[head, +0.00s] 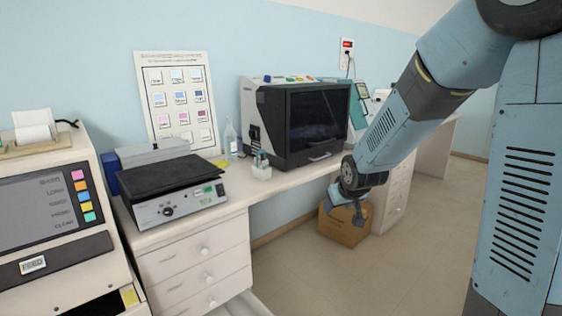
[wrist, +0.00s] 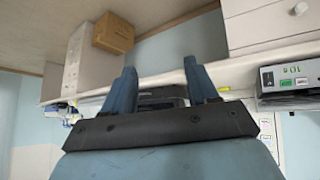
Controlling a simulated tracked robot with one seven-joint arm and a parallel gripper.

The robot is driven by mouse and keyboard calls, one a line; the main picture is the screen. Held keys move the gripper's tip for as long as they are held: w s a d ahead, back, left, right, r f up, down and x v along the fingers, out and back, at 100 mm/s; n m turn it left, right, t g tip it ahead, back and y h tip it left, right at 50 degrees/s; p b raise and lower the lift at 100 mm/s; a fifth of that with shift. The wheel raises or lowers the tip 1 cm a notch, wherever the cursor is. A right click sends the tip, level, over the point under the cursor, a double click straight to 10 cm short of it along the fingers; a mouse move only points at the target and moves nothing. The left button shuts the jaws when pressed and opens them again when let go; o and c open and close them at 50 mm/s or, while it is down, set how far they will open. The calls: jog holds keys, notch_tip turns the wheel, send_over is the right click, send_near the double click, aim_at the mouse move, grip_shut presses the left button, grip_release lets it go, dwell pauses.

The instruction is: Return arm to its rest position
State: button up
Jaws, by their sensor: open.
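My arm reaches in from the upper right of the head view and bends down to the left. My gripper (head: 358,214) hangs at its end, in front of the bench and over the floor beside a cardboard box. In the wrist view my gripper (wrist: 163,88) shows two blue fingers spread apart. Nothing is between the fingers, so it is open and empty. The wrist view looks tilted, with the bench edge and drawers upside down beyond the fingers.
A black-fronted machine (head: 318,120) stands on the bench, with a hotplate-like device (head: 168,190) to its left. A cream machine with a screen (head: 50,215) is at far left. The cardboard box (head: 345,224) sits on the floor. The floor in front is clear.

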jog(key=s+d+r+m, duration=0.1)
jog(key=s+r, duration=0.3)
jog(key=s, duration=0.5)
jog(key=s+d+r+m+g, duration=0.1)
jog(key=s+d+r, duration=0.2)
jog(key=s, duration=0.7)
jog(key=s+d+r+m+g+h, duration=0.1)
jog(key=s+d+r, duration=0.2)
jog(key=s+r, duration=0.4)
jog(key=s, duration=0.3)
